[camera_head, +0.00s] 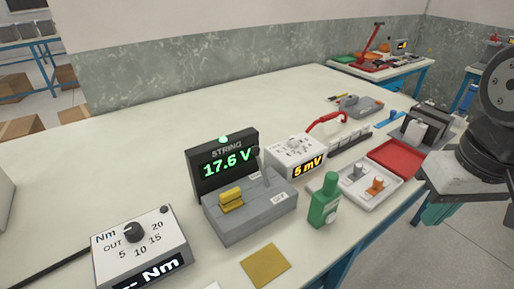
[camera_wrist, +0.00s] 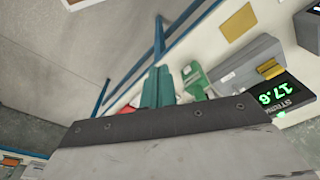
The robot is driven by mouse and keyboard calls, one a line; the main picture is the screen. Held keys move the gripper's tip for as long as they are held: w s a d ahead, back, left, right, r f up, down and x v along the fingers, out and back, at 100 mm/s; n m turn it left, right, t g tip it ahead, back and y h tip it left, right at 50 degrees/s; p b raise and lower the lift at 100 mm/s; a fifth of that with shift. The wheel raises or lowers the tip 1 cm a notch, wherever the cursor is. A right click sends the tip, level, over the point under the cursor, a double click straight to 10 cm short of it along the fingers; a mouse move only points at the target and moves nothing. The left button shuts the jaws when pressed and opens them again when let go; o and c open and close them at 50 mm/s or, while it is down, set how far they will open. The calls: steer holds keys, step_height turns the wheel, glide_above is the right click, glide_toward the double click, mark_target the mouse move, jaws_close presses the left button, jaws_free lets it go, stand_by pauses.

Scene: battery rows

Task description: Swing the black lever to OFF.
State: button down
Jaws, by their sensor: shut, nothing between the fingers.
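A grey switch box (camera_head: 248,219) stands on the bench with a yellow block on its left part. The dark lever (camera_head: 260,164) rises from its right part and stands roughly upright, its top in front of the display. An OFF label (camera_head: 279,196) is on the box at the lever's front right. The display (camera_head: 224,162) behind reads STRING 17.6 V, with a green lamp lit. My gripper (camera_head: 436,214) is at the right, beyond the bench edge and well apart from the lever. In the wrist view its teal fingers (camera_wrist: 157,88) are together and empty; the switch box (camera_wrist: 248,64) is to their right.
A green bottle (camera_head: 324,202) stands right of the switch box, near a white tray (camera_head: 366,183) and a red tray (camera_head: 397,157). A meter (camera_head: 296,154) reading 5 mV is behind. An Nm unit (camera_head: 139,246) stands at front left. The bench's back left is clear.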

steer(key=w+a+f+m+g+y, duration=0.1)
steer(key=w+a+g+y, duration=0.15)
steer(key=w+a, duration=0.45)
steer(key=w+a+f+m+g+y, duration=0.15)
steer(key=w+y, duration=0.25)
steer(key=w, duration=0.7)
steer(key=w+a+f+m+g+y, duration=0.1)
steer(key=w+a+f+y, duration=0.3)
steer(key=w, duration=0.6)
steer(key=m+t+y, duration=0.1)
steer(key=m+y, duration=0.2)
glide_toward(261, 167)
steer(key=w+r, duration=0.3)
steer(key=w, duration=0.3)
steer(key=shift+s+d+f+n, duration=0.1)
steer(key=shift+s+f+n, duration=0.1)
steer(key=shift+f+n, duration=0.05)
steer(key=x, duration=1)
steer(key=shift+s, duration=0.1)
